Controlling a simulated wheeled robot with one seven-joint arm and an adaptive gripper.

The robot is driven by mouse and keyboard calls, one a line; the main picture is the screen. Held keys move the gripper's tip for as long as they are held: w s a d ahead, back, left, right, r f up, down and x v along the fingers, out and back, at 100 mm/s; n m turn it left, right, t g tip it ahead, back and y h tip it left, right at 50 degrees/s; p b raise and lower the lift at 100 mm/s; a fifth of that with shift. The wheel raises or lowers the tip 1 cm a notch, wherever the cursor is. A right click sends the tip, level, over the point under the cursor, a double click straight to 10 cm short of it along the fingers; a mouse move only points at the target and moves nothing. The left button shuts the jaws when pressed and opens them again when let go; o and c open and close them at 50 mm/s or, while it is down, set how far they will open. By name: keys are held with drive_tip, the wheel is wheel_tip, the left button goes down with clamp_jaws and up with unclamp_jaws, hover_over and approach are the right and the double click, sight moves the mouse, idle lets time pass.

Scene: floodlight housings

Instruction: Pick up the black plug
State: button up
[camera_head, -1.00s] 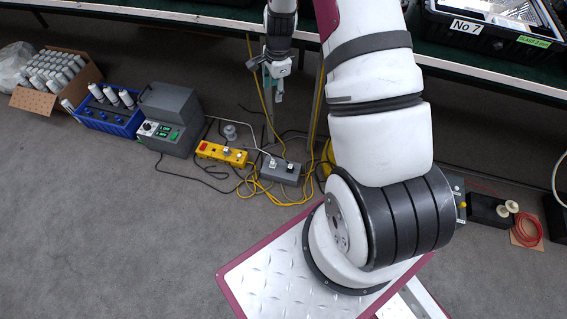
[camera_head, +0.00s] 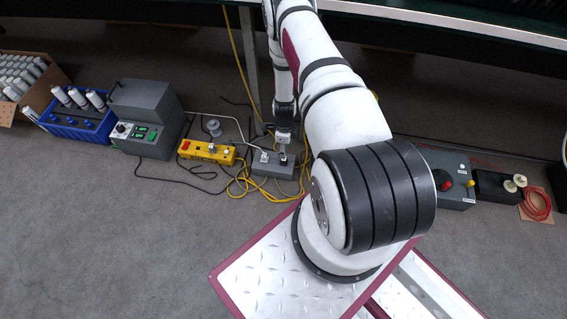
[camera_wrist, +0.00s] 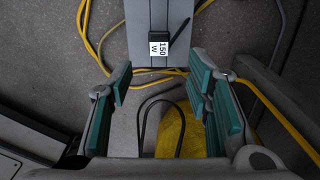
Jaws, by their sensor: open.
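The black plug (camera_head: 283,158) is small and dark and sits on the right part of a grey socket strip (camera_head: 262,171) on the floor. A white plug (camera_head: 264,156) sits to its left. My gripper (camera_head: 284,140) is just above the black plug in the head view; the gap is too small to judge. In the wrist view my gripper (camera_wrist: 160,84) is open with teal pads apart and nothing between them. The grey strip (camera_wrist: 139,30) lies ahead of the pads, with a white "150 W" label (camera_wrist: 159,48) and a dark slanted piece beside it. The plug's outline is unclear there.
A yellow socket strip (camera_head: 207,152), yellow and black cables and a small grey spool (camera_head: 213,128) lie close by. A grey power unit (camera_head: 147,118) and blue crate (camera_head: 75,130) stand left. A red-button box (camera_head: 455,180) is right. The front floor is clear.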

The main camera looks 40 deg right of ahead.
sight(284, 161)
wheel_tip(284, 161, down, 9)
drive_tip(key=b, duration=0.4)
drive_tip(key=shift+a, duration=0.1)
drive_tip(key=shift+r, duration=0.1)
drive_tip(key=shift+c, duration=0.6)
clamp_jaws()
